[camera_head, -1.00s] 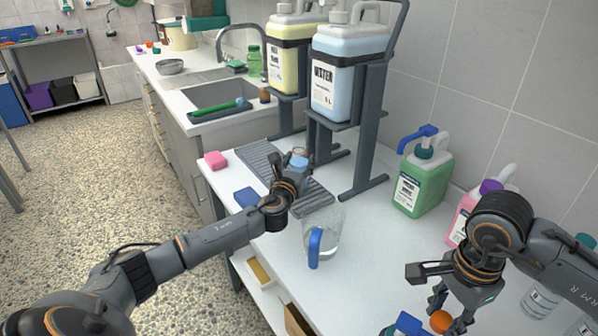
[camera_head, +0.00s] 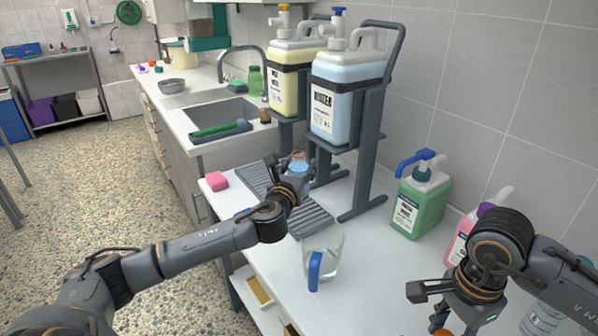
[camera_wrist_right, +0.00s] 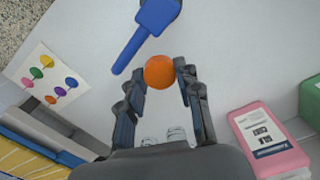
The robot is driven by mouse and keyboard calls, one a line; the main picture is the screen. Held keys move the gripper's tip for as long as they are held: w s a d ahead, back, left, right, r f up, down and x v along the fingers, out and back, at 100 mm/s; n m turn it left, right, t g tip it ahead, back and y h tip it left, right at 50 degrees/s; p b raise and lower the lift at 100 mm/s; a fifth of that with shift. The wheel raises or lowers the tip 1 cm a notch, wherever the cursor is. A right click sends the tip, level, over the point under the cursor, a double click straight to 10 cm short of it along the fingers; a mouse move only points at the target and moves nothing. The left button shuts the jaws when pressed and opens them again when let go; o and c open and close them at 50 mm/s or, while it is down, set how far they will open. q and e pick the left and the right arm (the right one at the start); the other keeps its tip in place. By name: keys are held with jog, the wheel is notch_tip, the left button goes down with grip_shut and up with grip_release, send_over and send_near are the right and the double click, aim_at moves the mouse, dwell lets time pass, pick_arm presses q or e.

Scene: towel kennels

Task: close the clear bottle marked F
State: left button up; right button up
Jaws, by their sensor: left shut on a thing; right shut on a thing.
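My left gripper (camera_head: 293,186) is shut on a small clear bottle (camera_head: 299,169), which it holds in front of the dispenser stands. The gripper hides part of the bottle, and I cannot read a letter on it. My right gripper (camera_wrist_right: 160,92) is shut on a round orange cap (camera_wrist_right: 159,72), held at its fingertips above the white counter. The cap also shows at the bottom edge of the head view (camera_head: 441,332). The cap and the bottle are well apart.
A clear jug with a blue handle (camera_head: 316,270) stands between the arms. A green bottle (camera_head: 420,205) and a pink bottle (camera_head: 462,240) stand near the wall. Other clear bottles (camera_head: 541,322) are at the right.

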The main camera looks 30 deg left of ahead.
jog(key=shift+r, duration=0.25)
pick_arm(q)
jog(key=s+d+r, duration=0.4)
jog(key=s+d, duration=0.1)
jog(key=s, duration=0.3)
jog(key=shift+r, duration=0.35)
jog(key=shift+d, duration=0.1)
jog(key=o, duration=0.7)
grip_shut()
